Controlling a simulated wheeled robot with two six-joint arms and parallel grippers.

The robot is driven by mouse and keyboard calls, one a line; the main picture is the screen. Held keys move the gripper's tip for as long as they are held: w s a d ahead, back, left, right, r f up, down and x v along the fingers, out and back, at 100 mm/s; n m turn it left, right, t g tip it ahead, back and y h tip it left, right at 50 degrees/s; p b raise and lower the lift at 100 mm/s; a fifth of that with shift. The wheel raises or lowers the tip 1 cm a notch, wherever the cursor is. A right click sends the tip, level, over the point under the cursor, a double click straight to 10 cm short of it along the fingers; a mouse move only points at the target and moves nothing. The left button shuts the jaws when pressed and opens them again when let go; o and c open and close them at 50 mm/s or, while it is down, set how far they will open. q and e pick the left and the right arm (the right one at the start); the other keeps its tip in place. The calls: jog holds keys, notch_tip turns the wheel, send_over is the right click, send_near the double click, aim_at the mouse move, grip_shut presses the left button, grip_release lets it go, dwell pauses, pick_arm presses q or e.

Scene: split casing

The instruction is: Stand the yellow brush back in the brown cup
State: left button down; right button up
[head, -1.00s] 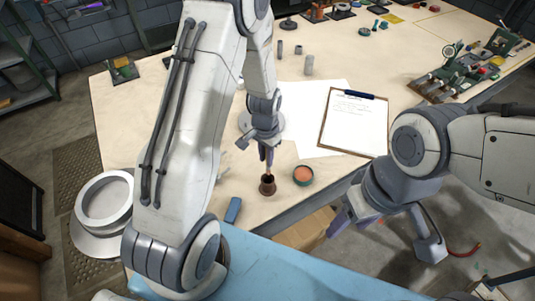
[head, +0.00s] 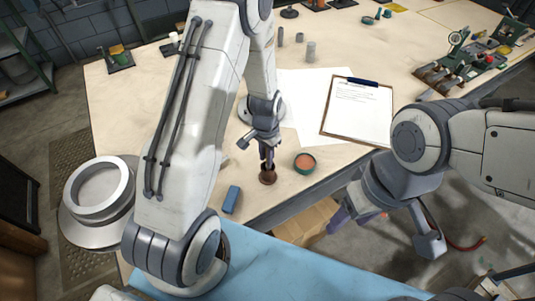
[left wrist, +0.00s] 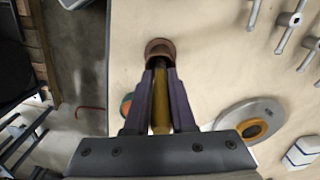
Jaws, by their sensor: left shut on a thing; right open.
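The brown cup (head: 268,178) stands upright near the table's front edge, and its open mouth shows in the left wrist view (left wrist: 160,48). My left gripper (head: 267,161) is right above the cup, pointing down. It is shut on the yellow brush (left wrist: 160,105), which lies between the fingers and points at the cup's mouth. The brush's lower end is hidden at the cup's rim, so I cannot tell how deep it sits. My right gripper (head: 386,230) is open and empty, off the table's front edge at the right.
A round green tin with an orange top (head: 305,163) stands close to the right of the cup. A blue block (head: 231,199) lies at the front left. A clipboard (head: 358,112) and white sheets lie behind. The table's front edge is close to the cup.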

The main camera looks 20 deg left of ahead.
pick_arm(q)
jog(key=c, duration=0.7)
grip_release()
notch_tip(320, 180, up, 10)
jog(key=shift+r+b, duration=0.25)
jog(key=shift+b, duration=0.6)
jog(key=s+d+r+m, duration=0.1)
jog(key=s+d+r, duration=0.5)
jog(key=s+d, duration=0.3)
jog(key=s+d+r, duration=0.1)
jog(key=s, duration=0.3)
jog(key=s+d+r+m, duration=0.1)
jog(key=s+d+r, duration=0.1)
jog(key=s, duration=0.3)
jog(key=s+d+r+m+h, duration=0.1)
jog(key=s+d, duration=0.1)
jog(key=s, duration=0.2)
jog(key=shift+s+d+r, duration=0.2)
jog(key=shift+s, duration=0.2)
